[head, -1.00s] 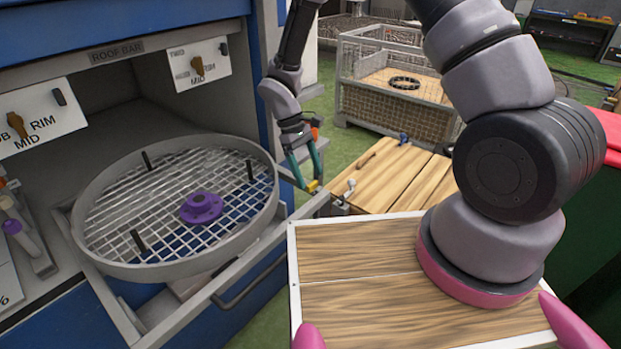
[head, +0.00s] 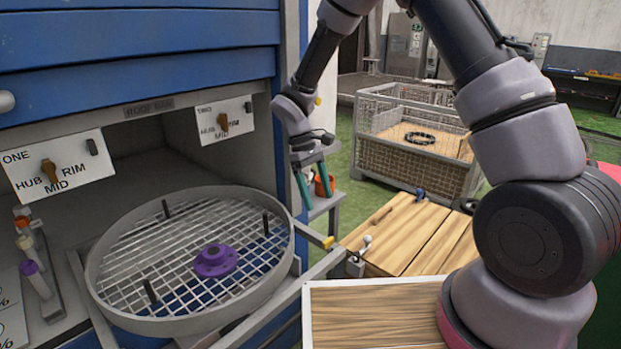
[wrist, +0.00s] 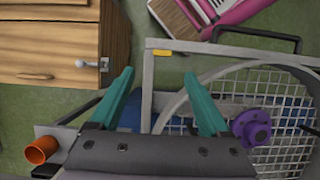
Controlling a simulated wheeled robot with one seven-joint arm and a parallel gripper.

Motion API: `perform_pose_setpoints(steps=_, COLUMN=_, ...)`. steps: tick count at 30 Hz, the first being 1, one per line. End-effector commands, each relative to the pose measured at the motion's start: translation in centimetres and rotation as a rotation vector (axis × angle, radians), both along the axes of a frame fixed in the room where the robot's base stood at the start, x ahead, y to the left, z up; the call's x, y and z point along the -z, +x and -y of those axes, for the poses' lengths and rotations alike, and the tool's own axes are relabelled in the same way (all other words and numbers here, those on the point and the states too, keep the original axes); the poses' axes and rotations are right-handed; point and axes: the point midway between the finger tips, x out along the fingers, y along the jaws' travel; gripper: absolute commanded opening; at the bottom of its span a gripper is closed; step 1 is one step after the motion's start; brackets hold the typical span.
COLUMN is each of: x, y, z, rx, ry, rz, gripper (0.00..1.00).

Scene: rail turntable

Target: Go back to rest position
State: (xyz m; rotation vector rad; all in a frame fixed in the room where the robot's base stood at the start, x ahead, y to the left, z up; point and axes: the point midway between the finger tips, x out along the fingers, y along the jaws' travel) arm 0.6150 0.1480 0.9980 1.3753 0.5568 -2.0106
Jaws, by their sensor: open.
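My gripper (head: 312,187) has teal fingers and hangs pointing down at the right side of the pulled-out turntable. In the wrist view my gripper (wrist: 160,95) shows its two fingers spread apart with nothing between them. The turntable (head: 110,305) is a round grey tray with a wire mesh and several dark posts. A purple flanged hub (head: 215,261) sits near the middle of the mesh; it also shows in the wrist view (wrist: 252,127), right of the right finger and apart from it.
A blue cabinet (head: 150,55) with two dial plates stands at left. A wooden-topped box (head: 405,232) and an orange cup (head: 324,186) are right of my gripper. A mesh crate (head: 410,165) with a black ring (head: 420,138) stands behind on green floor.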

Motion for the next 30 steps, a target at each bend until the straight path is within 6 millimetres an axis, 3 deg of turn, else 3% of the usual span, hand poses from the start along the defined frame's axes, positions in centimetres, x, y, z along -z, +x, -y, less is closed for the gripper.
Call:
perform_pose_setpoints(steps=6, x=-8.5, y=1.0, z=3.8, rx=0.181, ry=0.069, rz=0.143, gripper=0.8)
perform_pose_setpoints(steps=13, x=-17.8, y=-0.4, z=9.1, rx=0.425, ry=0.171, rz=0.318, gripper=0.8)
perform_pose_setpoints(steps=21, x=-26.0, y=-4.9, z=14.7, rx=0.707, ry=0.312, rz=0.52, gripper=0.8)
perform_pose_setpoints(steps=30, x=-31.4, y=-11.4, z=19.1, rx=0.989, ry=0.497, rz=0.729, gripper=0.8)
